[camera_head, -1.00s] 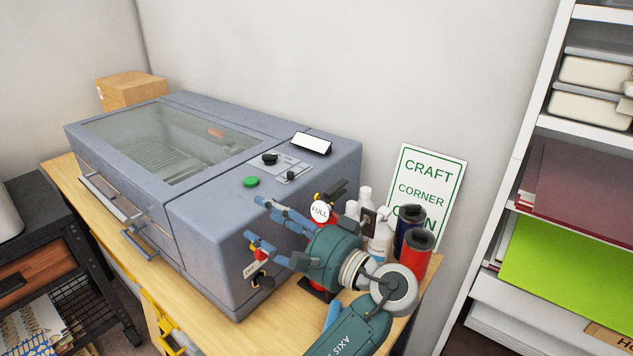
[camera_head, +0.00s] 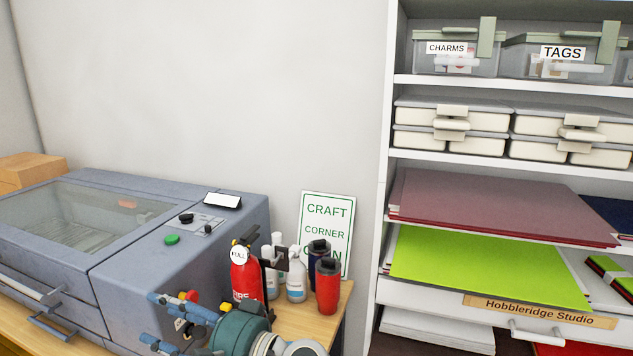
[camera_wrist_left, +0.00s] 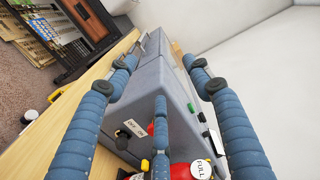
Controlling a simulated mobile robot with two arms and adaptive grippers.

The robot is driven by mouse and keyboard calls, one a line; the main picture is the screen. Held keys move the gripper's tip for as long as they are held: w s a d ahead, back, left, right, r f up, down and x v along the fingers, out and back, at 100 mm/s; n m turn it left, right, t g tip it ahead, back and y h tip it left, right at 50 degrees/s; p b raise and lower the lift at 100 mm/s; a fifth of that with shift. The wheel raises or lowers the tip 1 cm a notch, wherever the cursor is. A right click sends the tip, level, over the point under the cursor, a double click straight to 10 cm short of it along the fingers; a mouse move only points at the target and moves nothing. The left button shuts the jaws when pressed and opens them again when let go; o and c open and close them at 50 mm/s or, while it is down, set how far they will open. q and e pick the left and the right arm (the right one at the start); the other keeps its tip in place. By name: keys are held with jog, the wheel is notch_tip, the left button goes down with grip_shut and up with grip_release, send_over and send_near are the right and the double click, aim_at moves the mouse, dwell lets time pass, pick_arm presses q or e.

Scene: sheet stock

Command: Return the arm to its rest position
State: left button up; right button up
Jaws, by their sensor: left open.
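My left gripper (camera_head: 153,320) shows at the bottom of the head view, in front of the grey machine's right end. Its blue fingers are spread and hold nothing. In the left wrist view the fingers (camera_wrist_left: 163,72) stand wide apart, with the grey machine (camera_wrist_left: 155,80) beyond them. The wrist and the rest of the left arm are cut off by the head view's lower edge. My right gripper is in neither view.
The grey machine (camera_head: 180,262) stands on a wooden table (camera_head: 338,306). Close behind my gripper are a red extinguisher (camera_head: 246,278), white bottles (camera_head: 296,282) and red and dark canisters (camera_head: 328,290). A sign (camera_head: 340,215) leans on the wall. White shelves (camera_head: 440,157) fill the right.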

pick_arm(q)
jog(key=s+a+f+g+h, duration=0.1)
jog(key=s+f+h, duration=0.4)
jog(key=f, duration=0.8)
jog(key=s+a+f+h, duration=0.1)
jog(key=s+f+h, duration=0.45)
jog(key=f, duration=0.75)
jog(key=s+d+f+n+g+h, duration=0.1)
jog(key=s+d+f+h, duration=0.2)
jog(key=s, duration=0.5)
jog(key=s+d+f+n+h, duration=0.1)
jog(key=s+d+h, duration=0.35)
jog(key=s, duration=0.35)
notch_tip(320, 180, down, 29)
jog(key=s+g+b, duration=0.2)
jog(key=s+a+f+y+b, duration=0.1)
jog(key=s+a+f+b, duration=0.1)
jog(key=s+f, duration=1.4)
notch_tip(320, 180, down, 2)
jog(key=shift+s+a+f+g, duration=0.1)
jog(key=shift+s+a+g, duration=0.25)
jog(key=shift+a+g, duration=0.1)
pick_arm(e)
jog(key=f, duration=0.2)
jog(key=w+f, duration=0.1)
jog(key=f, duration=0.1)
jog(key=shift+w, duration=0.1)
